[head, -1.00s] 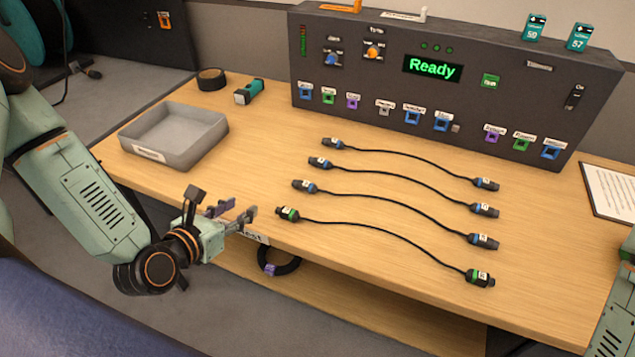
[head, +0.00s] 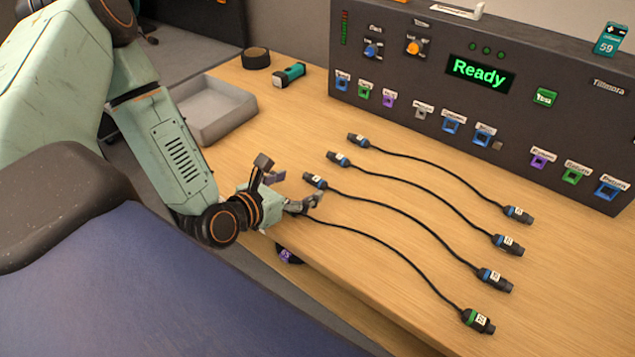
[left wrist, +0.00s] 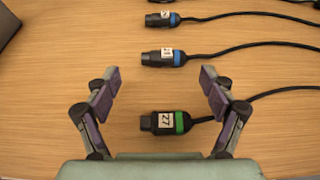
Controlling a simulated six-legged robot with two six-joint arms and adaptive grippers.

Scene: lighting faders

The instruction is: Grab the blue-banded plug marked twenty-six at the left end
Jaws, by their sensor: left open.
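Three blue-banded plugs lie at the left end of the cables in the head view: a far one (head: 357,140), a middle one (head: 338,159) and a near one (head: 314,180). Their numbers are too small to read there. In the left wrist view the nearest blue-banded plug (left wrist: 164,57) lies just beyond the fingertips, its label unclear. My left gripper (head: 297,190) is open and empty; in the wrist view its fingers (left wrist: 158,82) stand either side of a green-banded plug marked 27 (left wrist: 166,122). The gripper hides that plug in the head view. My right gripper is out of view.
The right-end plugs, including a green-banded one (head: 478,320), lie along the wooden table (head: 400,310). A grey tray (head: 215,108), black tape roll (head: 256,58) and green-black tool (head: 289,74) stand behind my left arm. The dark console (head: 400,85) reading "Ready" lines the back.

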